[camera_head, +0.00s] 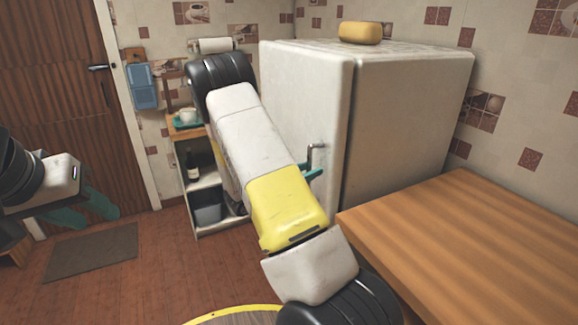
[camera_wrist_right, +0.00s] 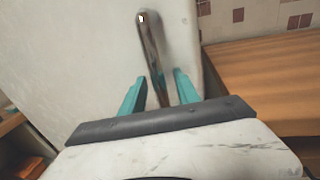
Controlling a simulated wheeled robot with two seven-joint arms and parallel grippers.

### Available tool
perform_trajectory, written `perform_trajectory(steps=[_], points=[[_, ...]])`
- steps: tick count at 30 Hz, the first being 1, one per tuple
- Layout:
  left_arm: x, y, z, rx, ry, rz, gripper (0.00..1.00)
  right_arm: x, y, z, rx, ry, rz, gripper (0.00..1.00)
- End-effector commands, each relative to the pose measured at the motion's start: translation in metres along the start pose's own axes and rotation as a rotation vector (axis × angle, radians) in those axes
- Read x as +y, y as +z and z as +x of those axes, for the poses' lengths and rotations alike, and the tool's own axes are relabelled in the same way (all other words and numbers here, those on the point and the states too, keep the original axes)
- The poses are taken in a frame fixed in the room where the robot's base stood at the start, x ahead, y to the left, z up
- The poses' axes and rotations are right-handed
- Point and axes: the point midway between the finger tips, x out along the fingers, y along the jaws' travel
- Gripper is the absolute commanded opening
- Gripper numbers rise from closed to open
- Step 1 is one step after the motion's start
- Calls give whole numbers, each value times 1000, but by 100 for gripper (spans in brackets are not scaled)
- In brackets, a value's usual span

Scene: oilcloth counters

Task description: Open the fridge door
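The white fridge (camera_head: 405,115) stands at the back right, and its door (camera_head: 305,85) faces left and looks shut. A metal bar handle (camera_head: 316,150) sits upright near the door's right edge; it also shows in the right wrist view (camera_wrist_right: 150,45). My right gripper (camera_head: 311,172) is at the handle's lower part. In the right wrist view, the teal fingers (camera_wrist_right: 160,90) are apart, one on each side of the handle, with gaps beside it. My right arm hides part of the door. My left gripper (camera_head: 85,212) hangs at the far left, open and empty.
A wooden table (camera_head: 470,240) stands right of the door's edge, close to my right arm. A small shelf (camera_head: 205,182) with a bottle (camera_head: 192,166) stands left of the fridge. A yellow cheese wheel (camera_head: 360,32) lies on top. The floor at left is mostly clear around a mat (camera_head: 92,252).

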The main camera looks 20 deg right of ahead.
Motion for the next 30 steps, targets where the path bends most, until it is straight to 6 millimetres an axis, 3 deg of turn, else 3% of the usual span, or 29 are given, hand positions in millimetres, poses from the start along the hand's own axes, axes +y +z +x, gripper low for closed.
perform_trajectory(steps=[2,6,8,30], points=[[0,0,0,0,0,0,40,0,0,0,0,0,0,36],[0,0,0,0,0,0,40,0,0,0,0,0,0,8],[0,0,0,0,0,0,40,0,0,0,0,0,0,0],[0,0,0,0,0,0,40,0,0,-1,0,1,0,0]])
